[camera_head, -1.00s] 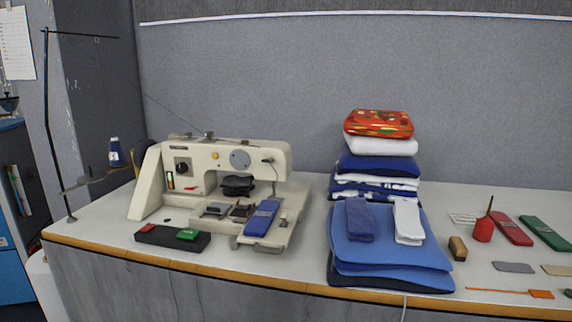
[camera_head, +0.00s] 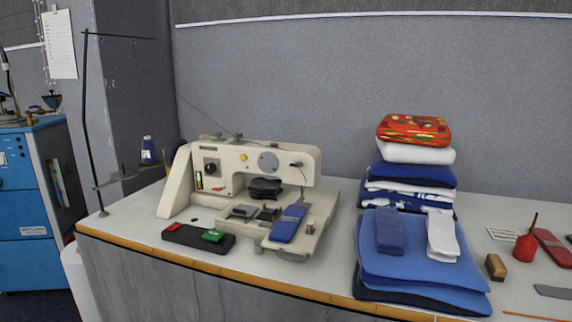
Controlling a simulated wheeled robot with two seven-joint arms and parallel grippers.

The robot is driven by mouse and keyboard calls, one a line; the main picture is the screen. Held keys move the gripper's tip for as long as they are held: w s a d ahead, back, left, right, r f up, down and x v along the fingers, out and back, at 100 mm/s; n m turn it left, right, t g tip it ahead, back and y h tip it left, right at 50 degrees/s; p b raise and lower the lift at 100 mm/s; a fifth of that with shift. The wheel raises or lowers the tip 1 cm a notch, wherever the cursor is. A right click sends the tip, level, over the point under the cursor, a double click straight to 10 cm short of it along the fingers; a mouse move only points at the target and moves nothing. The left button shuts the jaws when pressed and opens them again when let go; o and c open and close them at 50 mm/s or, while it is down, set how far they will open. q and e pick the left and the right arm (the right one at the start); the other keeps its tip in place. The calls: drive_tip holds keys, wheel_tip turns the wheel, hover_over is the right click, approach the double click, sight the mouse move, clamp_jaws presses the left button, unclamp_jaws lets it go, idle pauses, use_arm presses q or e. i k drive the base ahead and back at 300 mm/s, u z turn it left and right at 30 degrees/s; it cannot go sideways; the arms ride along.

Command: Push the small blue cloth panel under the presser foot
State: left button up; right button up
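A small blue cloth panel (camera_head: 287,223) lies on the bed of the cream sewing machine (camera_head: 235,166), at its right end. The presser foot area under the machine's head, near the needle (camera_head: 301,180), is too small to make out clearly. The panel lies just in front of and below this head. A second small blue panel (camera_head: 389,231) and a white one (camera_head: 442,236) lie on a stack of larger blue panels (camera_head: 420,262) to the right. Neither of my grippers shows.
A black box with red and green buttons (camera_head: 199,237) lies at the table's front edge, left of the panel. Folded cloth (camera_head: 412,172) is piled behind the blue stack. A red oil can (camera_head: 526,245) and a brown block (camera_head: 495,267) stand at right. A thread stand (camera_head: 87,130) rises at left.

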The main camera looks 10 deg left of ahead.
sight(284, 231)
drive_tip(key=i, duration=0.5)
drive_tip(key=u, duration=0.85)
